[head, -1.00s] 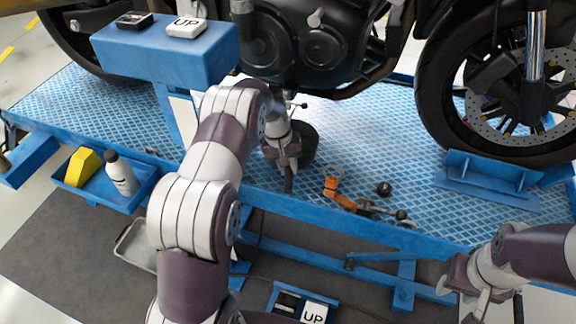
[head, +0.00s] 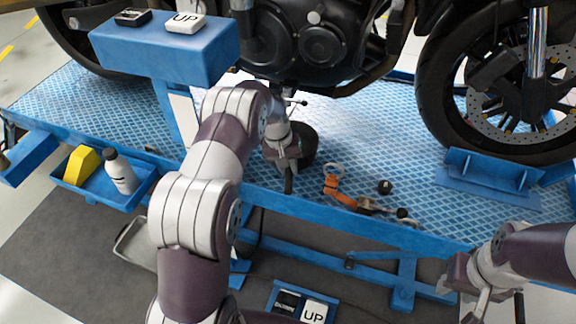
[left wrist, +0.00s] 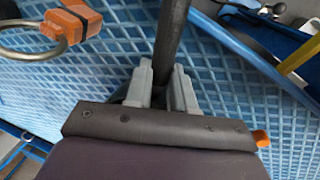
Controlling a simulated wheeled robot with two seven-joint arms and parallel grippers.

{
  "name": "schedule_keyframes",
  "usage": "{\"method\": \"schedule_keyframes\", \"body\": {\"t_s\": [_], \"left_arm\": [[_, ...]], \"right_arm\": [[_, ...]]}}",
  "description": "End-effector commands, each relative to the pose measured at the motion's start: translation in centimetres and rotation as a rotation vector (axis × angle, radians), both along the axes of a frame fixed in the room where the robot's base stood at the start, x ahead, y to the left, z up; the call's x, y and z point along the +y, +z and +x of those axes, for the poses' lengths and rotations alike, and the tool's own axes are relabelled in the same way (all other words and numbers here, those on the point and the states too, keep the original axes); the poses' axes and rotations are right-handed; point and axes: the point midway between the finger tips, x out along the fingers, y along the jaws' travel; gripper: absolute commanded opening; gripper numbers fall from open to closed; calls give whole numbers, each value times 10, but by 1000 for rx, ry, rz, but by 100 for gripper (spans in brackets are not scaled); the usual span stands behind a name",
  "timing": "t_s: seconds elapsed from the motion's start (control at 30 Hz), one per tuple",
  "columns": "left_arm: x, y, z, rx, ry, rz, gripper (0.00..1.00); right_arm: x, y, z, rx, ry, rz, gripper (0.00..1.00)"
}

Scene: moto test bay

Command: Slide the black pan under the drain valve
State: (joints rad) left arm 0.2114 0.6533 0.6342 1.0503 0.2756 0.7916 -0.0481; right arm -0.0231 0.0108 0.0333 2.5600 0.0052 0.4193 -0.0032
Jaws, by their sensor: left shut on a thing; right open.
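The black pan (head: 305,147) is on the blue lift platform below the engine, partly hidden behind my left gripper (head: 288,168). My left gripper is shut on the pan's dark handle, which sticks out toward the platform's front edge. In the left wrist view the handle (left wrist: 173,40) runs up from between the grey fingers (left wrist: 162,85). What looks like the drain valve, a small fitting with a lever (head: 298,102), hangs under the engine just above the pan. I cannot tell their exact alignment. My right gripper (head: 478,300) is open and empty at the lower right, in front of the platform.
An orange strap tool (head: 332,186) and small dark parts (head: 385,187) lie right of the handle. A blue side tray (head: 143,190) holds a bottle (head: 119,172) and a yellow object (head: 81,166). A blue control box (head: 165,50) stands left. A wheel chock (head: 490,172) stands right.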

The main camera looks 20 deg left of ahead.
Motion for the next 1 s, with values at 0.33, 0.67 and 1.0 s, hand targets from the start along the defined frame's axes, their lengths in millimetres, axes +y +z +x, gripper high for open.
{"method": "schedule_keyframes", "body": {"t_s": [0.33, 0.67, 1.0], "left_arm": [[0, -3, 0, -1, 0, 0, 53], [0, -1, 0, 0, 0, 0, 53], [-33, 62, -4, -3, -6, 0, 53]], "right_arm": [[0, -2, 0, 0, 0, 0, 43], [0, 0, 0, 0, 0, 0, 43], [0, 22, 0, 0, 0, 0, 43]]}}
